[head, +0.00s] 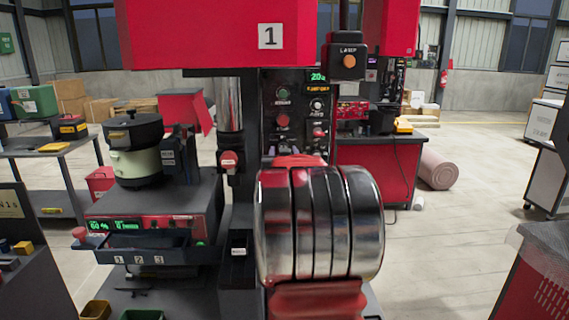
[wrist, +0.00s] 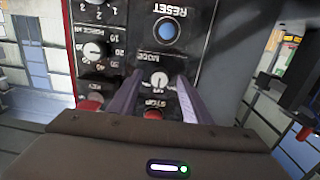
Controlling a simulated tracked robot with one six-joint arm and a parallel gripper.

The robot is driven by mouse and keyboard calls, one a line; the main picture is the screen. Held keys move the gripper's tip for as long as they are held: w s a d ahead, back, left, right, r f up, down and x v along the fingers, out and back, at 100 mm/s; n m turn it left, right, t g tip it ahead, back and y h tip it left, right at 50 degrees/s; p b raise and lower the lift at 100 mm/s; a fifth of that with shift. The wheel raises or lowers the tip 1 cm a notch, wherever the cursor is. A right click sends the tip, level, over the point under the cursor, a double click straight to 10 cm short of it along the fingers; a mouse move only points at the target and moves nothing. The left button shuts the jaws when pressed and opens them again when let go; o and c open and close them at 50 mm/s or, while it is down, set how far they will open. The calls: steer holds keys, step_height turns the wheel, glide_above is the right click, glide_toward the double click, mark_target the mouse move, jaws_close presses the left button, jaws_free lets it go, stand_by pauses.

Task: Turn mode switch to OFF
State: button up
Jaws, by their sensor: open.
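The mode switch (wrist: 159,79) is a small pale round knob under an upside-down MODE label on a dark control panel (wrist: 139,39) in the wrist view. Its position marks are too small to read, so I cannot tell where it points. My gripper (wrist: 159,74) is open, with one finger to the left and one to the right of the switch. I cannot tell whether either finger touches it. In the head view I cannot make out the switch or my gripper's fingers.
In the wrist view a blue RESET button (wrist: 166,32) lies above the switch and a partly hidden red STOP button (wrist: 153,114) below it. A second knob (wrist: 94,51) is at left.

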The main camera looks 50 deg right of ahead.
steer(key=v, duration=1.3)
steer(key=shift+s+f, duration=0.1)
steer(key=shift+f, duration=0.1)
stand_by(0.4)
